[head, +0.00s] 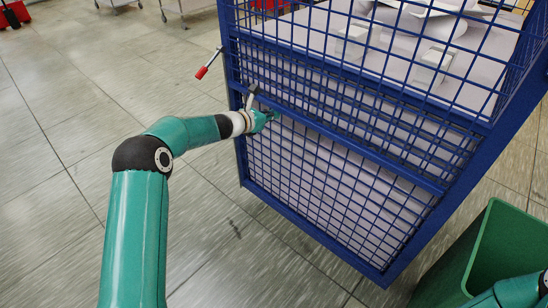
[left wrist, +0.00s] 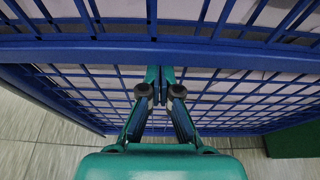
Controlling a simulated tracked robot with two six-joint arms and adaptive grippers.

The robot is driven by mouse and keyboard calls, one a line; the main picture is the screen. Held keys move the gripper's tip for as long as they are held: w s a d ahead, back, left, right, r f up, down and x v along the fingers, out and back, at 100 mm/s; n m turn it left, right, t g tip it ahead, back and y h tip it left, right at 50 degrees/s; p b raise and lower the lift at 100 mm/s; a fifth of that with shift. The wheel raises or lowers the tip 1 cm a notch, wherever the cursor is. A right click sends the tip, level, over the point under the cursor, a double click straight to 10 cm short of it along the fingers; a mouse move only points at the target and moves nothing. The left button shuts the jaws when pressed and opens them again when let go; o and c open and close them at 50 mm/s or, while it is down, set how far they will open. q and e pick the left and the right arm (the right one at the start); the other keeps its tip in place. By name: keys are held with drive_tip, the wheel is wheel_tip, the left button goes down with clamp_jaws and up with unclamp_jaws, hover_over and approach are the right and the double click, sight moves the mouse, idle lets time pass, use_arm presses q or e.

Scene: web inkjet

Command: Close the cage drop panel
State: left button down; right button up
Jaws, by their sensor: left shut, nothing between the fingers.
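The blue wire-mesh cage (head: 238,150) stands in front of me. Its front has mesh sections split by blue rails. The drop panel (head: 345,100) appears to be the front mesh section above the middle rail; two mesh layers seem to overlap there, and I cannot tell whether it is latched. My left gripper (head: 271,116) is shut and empty at this rail, near its left end. In the left wrist view the fingertips (left wrist: 153,88) meet at the blue rail (left wrist: 225,55); contact is unclear. My right gripper is out of view.
A red-tipped lever (head: 207,68) sticks out left of the cage's corner post, and a grey lever (head: 251,95) stands beside my left gripper. White boxes (head: 352,42) are inside the cage. A green bin (head: 500,240) stands at right.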

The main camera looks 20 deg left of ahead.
sight(278, 49)
use_arm(q)
wheel_tip(278, 49, up, 21)
drive_tip(key=p, duration=1.4)
drive_tip(key=shift+r, duration=0.3)
